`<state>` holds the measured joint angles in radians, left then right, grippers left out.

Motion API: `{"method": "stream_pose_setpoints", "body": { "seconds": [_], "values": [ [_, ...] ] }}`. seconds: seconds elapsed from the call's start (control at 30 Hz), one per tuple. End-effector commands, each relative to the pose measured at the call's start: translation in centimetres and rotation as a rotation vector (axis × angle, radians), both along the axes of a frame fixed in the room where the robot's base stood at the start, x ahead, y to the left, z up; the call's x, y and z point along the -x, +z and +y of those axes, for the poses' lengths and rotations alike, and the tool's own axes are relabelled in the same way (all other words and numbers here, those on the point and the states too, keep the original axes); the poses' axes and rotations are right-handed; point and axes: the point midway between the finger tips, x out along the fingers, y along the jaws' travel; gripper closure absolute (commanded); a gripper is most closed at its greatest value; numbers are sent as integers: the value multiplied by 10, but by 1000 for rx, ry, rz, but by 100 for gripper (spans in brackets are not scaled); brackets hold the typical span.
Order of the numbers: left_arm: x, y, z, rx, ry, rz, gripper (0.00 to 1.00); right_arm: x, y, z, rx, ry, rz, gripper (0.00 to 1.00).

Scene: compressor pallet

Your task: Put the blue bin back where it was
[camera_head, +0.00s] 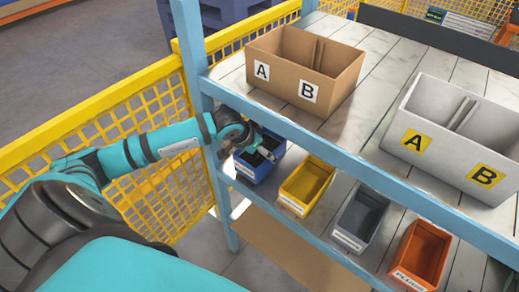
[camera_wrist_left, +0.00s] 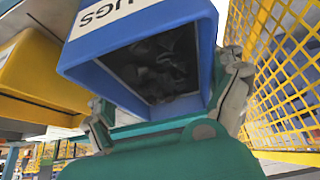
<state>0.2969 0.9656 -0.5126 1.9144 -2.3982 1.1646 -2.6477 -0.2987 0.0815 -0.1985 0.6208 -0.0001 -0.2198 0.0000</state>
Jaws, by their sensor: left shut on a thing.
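The blue bin (camera_head: 246,170) is at the left end of the lower shelf level, left of the yellow bin (camera_head: 308,183). My left gripper (camera_head: 258,141) reaches in past the blue upright and is shut on the blue bin. In the left wrist view the blue bin (camera_wrist_left: 205,50) sits between the two fingers (camera_wrist_left: 168,105), with its open top toward the camera and dark pieces inside. A white label is on its front. The yellow bin (camera_wrist_left: 42,75) is beside it in that view. I cannot tell whether the blue bin's base rests on the shelf. My right gripper is not in view.
A grey bin (camera_head: 360,214) and an orange bin (camera_head: 420,253) stand further right on the lower shelf. The upper shelf holds a brown A/B box (camera_head: 303,68) and a white A/B box (camera_head: 440,130). A blue rail (camera_head: 330,165) and yellow mesh fence (camera_head: 100,118) are close to my arm.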

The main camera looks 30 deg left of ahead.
Motion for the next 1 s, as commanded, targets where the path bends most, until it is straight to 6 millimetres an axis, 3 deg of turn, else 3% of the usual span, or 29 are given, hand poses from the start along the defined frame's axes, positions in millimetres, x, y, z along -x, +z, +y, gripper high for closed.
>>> {"method": "stream_pose_setpoints", "body": {
  "seconds": [0.1,0.47,0.5,0.53,1.0],
  "values": [
    [-2,-10,-2,2,0,3,63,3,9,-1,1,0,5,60],
    [-3,-16,0,-2,-1,-2,63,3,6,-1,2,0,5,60],
    [-2,-16,0,-2,-1,1,6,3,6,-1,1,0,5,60],
    [-2,-16,0,-1,0,1,2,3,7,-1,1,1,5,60],
    [1,-10,0,-2,-2,-1,0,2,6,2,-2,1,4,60]
  ]
}}
